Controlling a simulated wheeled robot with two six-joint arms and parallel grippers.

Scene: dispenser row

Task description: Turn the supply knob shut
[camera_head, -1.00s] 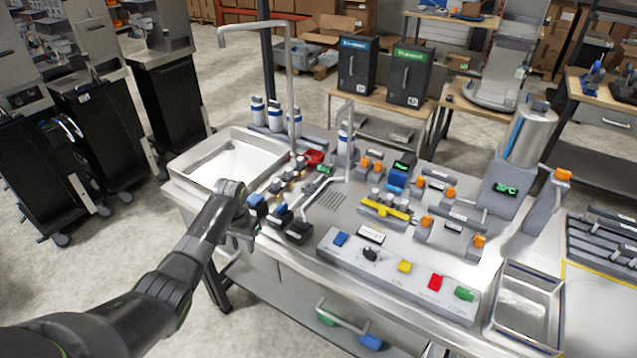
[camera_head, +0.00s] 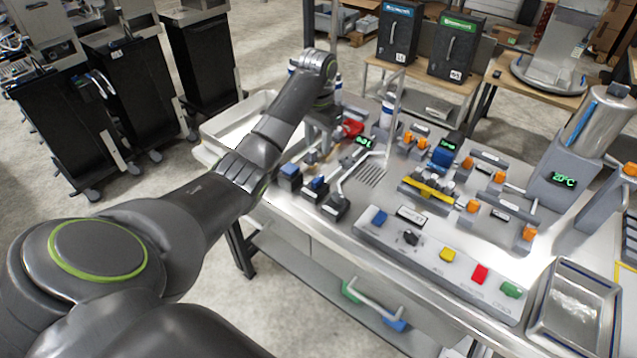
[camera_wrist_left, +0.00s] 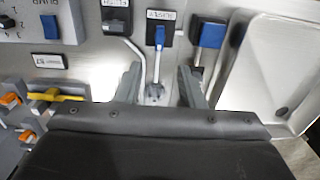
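The black block labelled SUPPLY (camera_wrist_left: 163,22) carries a blue lever (camera_wrist_left: 159,37); in the head view it appears to be the middle blue-topped block (camera_head: 317,184). A thin metal pipe runs from it to a small grey fitting (camera_wrist_left: 155,92). My left gripper (camera_wrist_left: 160,86) is open, with one finger on each side of this pipe and fitting. I cannot tell whether it touches them. In the head view the left gripper (camera_head: 322,122) is over the pipework at the left of the bench, partly hidden by my arm. My right gripper is not in view.
A larger blue-topped block (camera_head: 290,172) and a black FLUSH block (camera_head: 337,206) flank the supply block. A red part (camera_head: 351,128) is close to the gripper. A metal sink (camera_head: 213,140) lies left; a button panel (camera_head: 430,258) stands in front.

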